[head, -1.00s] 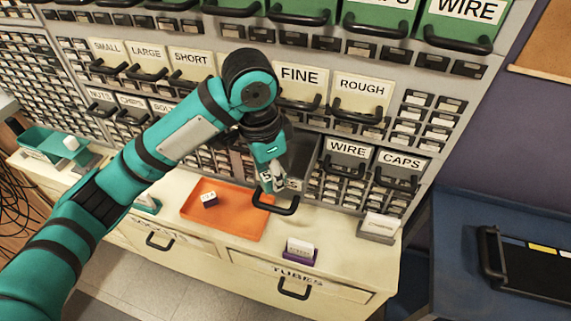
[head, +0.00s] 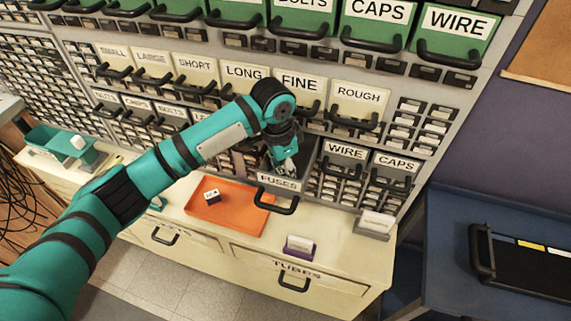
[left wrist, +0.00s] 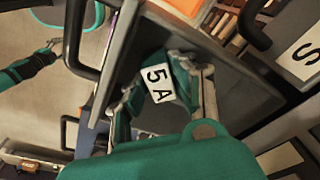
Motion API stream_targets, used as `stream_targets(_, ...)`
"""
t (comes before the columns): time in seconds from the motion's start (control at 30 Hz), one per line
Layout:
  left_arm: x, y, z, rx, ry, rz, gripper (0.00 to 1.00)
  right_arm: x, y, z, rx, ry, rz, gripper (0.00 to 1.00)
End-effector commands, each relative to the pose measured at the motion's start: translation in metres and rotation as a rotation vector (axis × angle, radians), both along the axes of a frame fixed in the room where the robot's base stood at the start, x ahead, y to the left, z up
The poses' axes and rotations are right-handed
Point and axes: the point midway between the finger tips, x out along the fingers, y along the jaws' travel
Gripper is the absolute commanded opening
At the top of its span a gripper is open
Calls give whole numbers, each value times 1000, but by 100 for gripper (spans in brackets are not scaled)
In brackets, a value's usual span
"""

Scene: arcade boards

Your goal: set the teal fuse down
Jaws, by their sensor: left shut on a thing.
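The teal fuse (left wrist: 157,84) has a white label reading 5A. In the left wrist view my left gripper (left wrist: 166,90) is shut on it, with a finger on each side. In the head view my left gripper (head: 286,163) is at the open dark drawer labelled FUSES (head: 278,182), behind its front panel. The fuse is too small to make out there. The left wrist view shows the dark drawer floor (left wrist: 235,100) beyond the fuse; I cannot tell whether they touch. A teal and black arm, probably my right, shows small at that view's left; its jaws are unclear.
An orange tray (head: 238,222) with a small labelled block (head: 212,197) lies on the counter in front of the drawer. A purple holder (head: 299,246) and a grey card holder (head: 375,224) stand to the right. Closed labelled drawers surround the open one.

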Motion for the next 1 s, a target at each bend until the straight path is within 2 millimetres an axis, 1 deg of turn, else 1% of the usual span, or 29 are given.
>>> stream_targets(0.27, -1, 0, -3, 0, 1, 0, 0, 0, 0, 0, 0, 0, 1, 60)
stream_targets(0.3, 0, 0, -3, 0, 0, 0, 28, 0, 0, 0, 0, 0, 1, 60)
stream_targets(0.47, 0, 0, -3, 0, 0, 0, 48, 0, 0, -1, 0, 1, 1, 60)
stream_targets(0.77, 0, 0, -1, 0, 0, -1, 48, 0, -1, -1, -1, 1, 2, 60)
stream_targets(0.87, 0, 0, 7, -2, -1, -1, 48, 0, -2, -4, -2, 1, 2, 60)
stream_targets(0.97, -1, 2, 22, -2, -5, -2, 48, 0, -3, -9, -3, 0, 3, 60)
stream_targets(1.0, -1, 3, 30, -2, -5, -1, 48, 0, -3, -12, -4, 0, 3, 60)
